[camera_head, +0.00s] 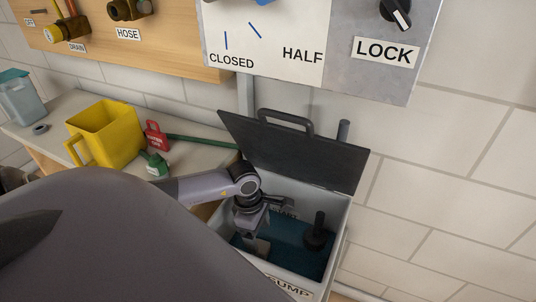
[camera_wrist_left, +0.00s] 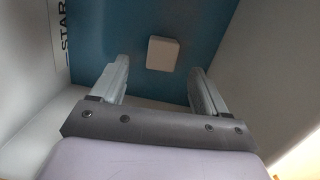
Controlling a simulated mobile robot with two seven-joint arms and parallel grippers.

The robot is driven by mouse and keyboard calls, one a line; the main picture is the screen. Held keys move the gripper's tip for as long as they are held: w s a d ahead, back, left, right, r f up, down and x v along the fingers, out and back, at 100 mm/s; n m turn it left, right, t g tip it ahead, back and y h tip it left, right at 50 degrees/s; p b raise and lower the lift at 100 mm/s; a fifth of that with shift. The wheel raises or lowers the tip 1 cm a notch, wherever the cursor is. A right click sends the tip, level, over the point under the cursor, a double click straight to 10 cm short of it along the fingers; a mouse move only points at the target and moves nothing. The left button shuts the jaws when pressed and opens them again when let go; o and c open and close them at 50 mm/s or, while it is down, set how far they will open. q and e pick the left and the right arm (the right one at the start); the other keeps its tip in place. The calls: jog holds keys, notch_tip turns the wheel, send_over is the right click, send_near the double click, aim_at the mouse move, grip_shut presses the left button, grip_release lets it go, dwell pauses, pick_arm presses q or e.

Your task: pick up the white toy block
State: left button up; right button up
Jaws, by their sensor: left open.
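The white toy block (camera_wrist_left: 162,53) lies on the blue floor of the sump box, seen in the left wrist view between and beyond my left gripper's fingertips (camera_wrist_left: 160,66). The fingers are apart and nothing is between them. In the head view my left gripper (camera_head: 250,232) reaches down inside the sump box (camera_head: 337,238), and a pale patch beside its fingers looks like the block (camera_head: 263,246), partly hidden by the gripper. My right gripper is not in view.
The box's dark lid (camera_head: 295,150) stands open at the back. A black knobbed post (camera_head: 318,232) rises inside the box, right of the gripper. Box walls surround the gripper closely.

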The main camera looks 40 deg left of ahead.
aim_at(261, 245)
pick_arm(q)
jog(key=f, duration=0.6)
jog(key=shift+d+f+b, duration=0.2)
jog(key=shift+d+b, duration=0.1)
jog(key=shift+d, duration=0.1)
jog(key=c, duration=1.1)
